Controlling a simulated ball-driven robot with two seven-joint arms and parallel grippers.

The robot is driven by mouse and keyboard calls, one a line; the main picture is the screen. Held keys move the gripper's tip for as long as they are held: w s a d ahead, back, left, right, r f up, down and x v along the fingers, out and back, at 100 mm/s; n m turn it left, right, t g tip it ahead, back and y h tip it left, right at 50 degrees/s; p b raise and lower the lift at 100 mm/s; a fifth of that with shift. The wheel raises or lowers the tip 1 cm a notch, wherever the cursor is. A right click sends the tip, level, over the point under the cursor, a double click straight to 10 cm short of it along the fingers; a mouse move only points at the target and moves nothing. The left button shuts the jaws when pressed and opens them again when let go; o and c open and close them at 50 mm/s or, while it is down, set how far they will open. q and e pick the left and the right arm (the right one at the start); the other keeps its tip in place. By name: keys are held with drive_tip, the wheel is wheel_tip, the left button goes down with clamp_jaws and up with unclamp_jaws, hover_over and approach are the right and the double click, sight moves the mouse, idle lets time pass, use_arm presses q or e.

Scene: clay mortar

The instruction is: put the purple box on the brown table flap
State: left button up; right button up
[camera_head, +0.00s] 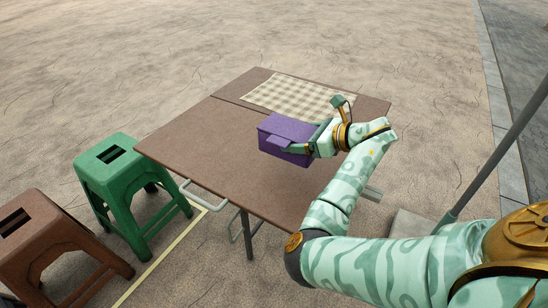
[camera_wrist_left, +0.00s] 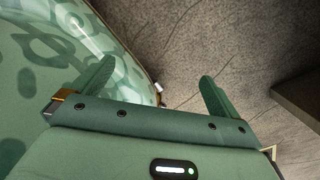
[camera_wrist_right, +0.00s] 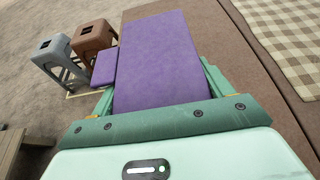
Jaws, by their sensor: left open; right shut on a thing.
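The purple box (camera_head: 287,127) is in the jaws of my right gripper (camera_head: 308,140), held above the brown table in the head view. In the right wrist view the box (camera_wrist_right: 163,62) lies between the two fingers, with a smaller purple block on its left side. The brown table top (camera_head: 215,140) has a seam across it, with a far section (camera_head: 369,107) beyond; I cannot tell for sure which section is the flap. The gap under the box is hidden. My left gripper (camera_wrist_left: 156,75) is open and empty in its wrist view, above bare ground.
A checkered cloth (camera_head: 300,95) lies on the far section. A green stool (camera_head: 122,175) and a brown stool (camera_head: 45,240) stand left of the table. A grey pole (camera_head: 500,160) slants at the right. The near left table top is clear.

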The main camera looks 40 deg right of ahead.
drive_tip(key=w+f, duration=0.1)
drive_tip(key=w+a+f+b, duration=0.1)
drive_tip(key=f, duration=0.1)
drive_tip(key=w+f+b, duration=0.1)
drive_tip(key=w+f, duration=0.1)
drive_tip(key=shift+w+a+f, duration=0.1)
drive_tip(key=shift+a+f, duration=0.15)
drive_tip(key=f, duration=0.1)
drive_tip(key=f+b, duration=0.2)
drive_tip(key=shift+w+a+f, duration=0.1)
drive_tip(key=shift+w+f, duration=0.15)
drive_tip(key=shift+f, duration=0.1)
use_arm(q)
drive_tip(key=shift+m+y, duration=0.4)
drive_tip(key=shift+m, duration=0.2)
drive_tip(key=a+f, duration=0.1)
drive_tip(key=w+a+f, duration=0.1)
drive_tip(key=f, duration=0.1)
drive_tip(key=shift+w+a, duration=0.1)
drive_tip(key=shift+a, duration=0.2)
use_arm(e)
drive_tip(key=shift+r, duration=0.15)
drive_tip(key=shift+f, duration=0.2)
drive_tip(key=o, duration=1.1)
drive_tip(key=shift+o, duration=0.2)
drive_tip(key=shift+s+r, duration=0.1)
drive_tip(key=shift+r, duration=0.1)
